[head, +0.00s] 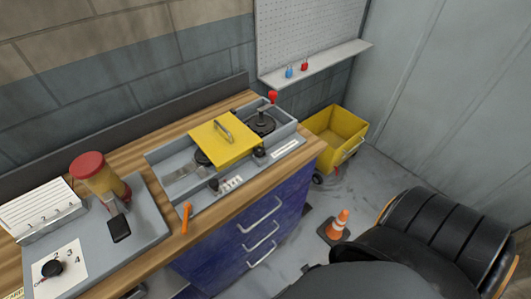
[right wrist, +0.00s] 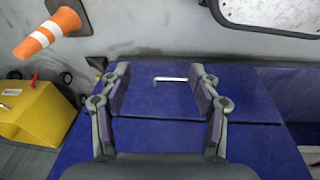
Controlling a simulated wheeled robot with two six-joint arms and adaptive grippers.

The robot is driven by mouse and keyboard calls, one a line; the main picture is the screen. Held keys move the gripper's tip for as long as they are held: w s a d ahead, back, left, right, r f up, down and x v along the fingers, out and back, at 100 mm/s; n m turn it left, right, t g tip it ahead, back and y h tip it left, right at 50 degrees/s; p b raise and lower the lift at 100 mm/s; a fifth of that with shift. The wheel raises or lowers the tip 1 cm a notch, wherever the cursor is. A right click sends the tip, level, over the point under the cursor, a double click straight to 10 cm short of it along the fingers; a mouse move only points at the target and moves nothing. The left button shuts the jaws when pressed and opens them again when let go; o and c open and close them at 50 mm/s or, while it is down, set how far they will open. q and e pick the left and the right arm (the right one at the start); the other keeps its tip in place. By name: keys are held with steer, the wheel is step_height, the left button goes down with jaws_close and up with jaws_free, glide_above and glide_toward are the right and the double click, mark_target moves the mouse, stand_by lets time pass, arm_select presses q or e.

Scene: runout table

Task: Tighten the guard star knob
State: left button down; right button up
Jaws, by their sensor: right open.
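The yellow guard (head: 223,140) with a bar handle lies flat over the grey machine tray on the bench in the head view. A small black knob (head: 259,153) sits at its right front corner; I cannot tell if it is the star knob or how tight it is. Another black knob (head: 213,185) is on the tray's front edge by a label. My right gripper (right wrist: 160,75) is open and empty in the right wrist view, with the blue drawer front beyond its fingers. The knobs are not in that view. My left gripper is not in view.
An orange lever (head: 186,215) and a red-topped knob (head: 272,97) stick up at the tray. A control panel (head: 140,228) is at left. A yellow cart (head: 336,133) and orange cone (head: 339,224) stand on the floor. The cabinet has drawer handles (head: 259,230).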

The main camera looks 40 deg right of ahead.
steer(key=w+d+r+t+h, duration=0.1)
steer(key=w+d+r+t, duration=0.15)
steer(key=d, duration=0.35)
steer(key=w+d+r+t, duration=0.2)
steer(key=d+r, duration=0.1)
steer(key=d, duration=0.3)
steer(key=w+d+r+t, duration=0.4)
steer(key=w+r, duration=0.5)
steer(key=r, duration=0.2)
steer(key=n+t+y, duration=0.3)
steer(key=t+y, duration=0.4)
glide_toward(264, 153)
steer(key=b+x, duration=0.1)
steer(key=x, duration=0.2)
steer(key=b+x, duration=0.2)
steer(key=x, duration=0.1)
steer(key=b+x, duration=0.2)
steer(key=shift+w+a+f, duration=0.1)
steer(key=shift+w+f, duration=0.25)
steer(key=shift+w, duration=0.05)
steer(key=shift+w+r+b, duration=0.15)
steer(key=shift+w+b, duration=0.15)
steer(key=shift+w, duration=0.1)
steer(key=shift+a+r, duration=0.1)
steer(key=shift+c, duration=0.4)
